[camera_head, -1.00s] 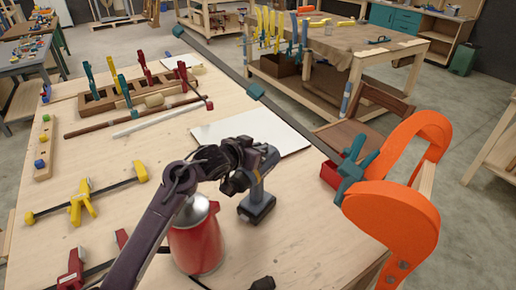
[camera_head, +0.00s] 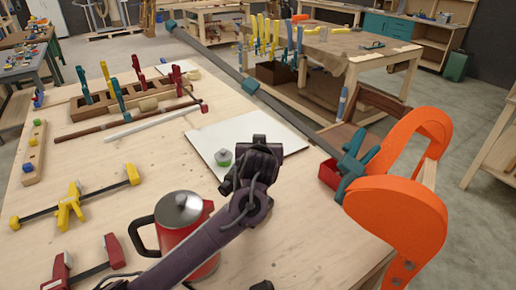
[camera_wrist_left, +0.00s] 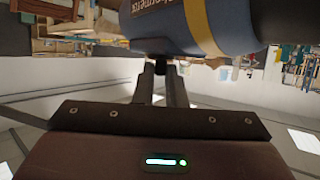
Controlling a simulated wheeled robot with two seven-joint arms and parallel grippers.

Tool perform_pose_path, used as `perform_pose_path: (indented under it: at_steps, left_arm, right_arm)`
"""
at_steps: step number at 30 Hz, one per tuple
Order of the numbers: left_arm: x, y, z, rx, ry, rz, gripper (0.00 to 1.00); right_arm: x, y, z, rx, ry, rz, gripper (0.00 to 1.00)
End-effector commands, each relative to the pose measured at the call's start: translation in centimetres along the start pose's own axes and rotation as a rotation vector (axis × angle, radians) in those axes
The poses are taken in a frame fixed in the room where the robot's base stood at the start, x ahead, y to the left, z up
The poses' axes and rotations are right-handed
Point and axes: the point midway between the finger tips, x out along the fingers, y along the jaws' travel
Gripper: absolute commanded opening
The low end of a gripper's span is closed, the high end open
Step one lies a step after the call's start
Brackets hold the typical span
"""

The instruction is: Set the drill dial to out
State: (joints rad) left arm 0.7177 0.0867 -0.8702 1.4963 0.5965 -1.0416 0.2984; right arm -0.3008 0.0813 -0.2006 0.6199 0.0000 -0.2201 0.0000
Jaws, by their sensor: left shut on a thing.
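In the left wrist view a dark blue rounded body with a yellow band and pale lettering, seemingly the drill (camera_wrist_left: 162,22), fills the top. My left gripper (camera_wrist_left: 161,74) points at it; its two fingers close on a small dark part at the body's edge. I cannot tell whether that part is the dial, and no dial marking is readable. In the head view my dark left arm reaches from the bottom over the bench and covers the drill's place, so the drill and the fingertips are hidden there. My right gripper is not in view.
A red kettle (camera_head: 172,222) stands close left of my arm. Clamps (camera_head: 66,207) lie to the left. A large orange form (camera_head: 398,212) stands at the right edge.

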Motion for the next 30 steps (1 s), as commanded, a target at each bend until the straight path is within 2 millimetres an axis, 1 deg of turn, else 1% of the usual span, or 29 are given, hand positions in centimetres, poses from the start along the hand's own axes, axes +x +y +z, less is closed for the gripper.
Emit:
perform_pose_path:
  at_steps: [7, 19, 20, 24, 25, 30]
  left_arm:
    - [0.01, 0.21, 0.02, -0.018, -0.001, -0.045, 0.00]
    - [0.01, 0.18, 0.03, -0.021, -0.001, -0.051, 0.00]
    - [0.02, 0.18, 0.03, -0.021, -0.001, -0.051, 0.12]
    - [0.01, 0.18, 0.02, -0.022, -0.001, -0.050, 0.30]
    - [0.01, 0.18, 0.02, -0.022, -0.001, -0.050, 0.33]
    - [0.02, 0.17, 0.00, -0.022, 0.000, -0.050, 0.33]
  right_arm:
    - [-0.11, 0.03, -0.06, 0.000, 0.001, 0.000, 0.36]
    - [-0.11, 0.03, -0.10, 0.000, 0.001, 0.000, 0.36]
    - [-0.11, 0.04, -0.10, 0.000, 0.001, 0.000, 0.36]
    - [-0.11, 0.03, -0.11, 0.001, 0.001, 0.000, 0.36]
    - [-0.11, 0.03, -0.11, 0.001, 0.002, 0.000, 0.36]
    - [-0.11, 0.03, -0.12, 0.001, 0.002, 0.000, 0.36]
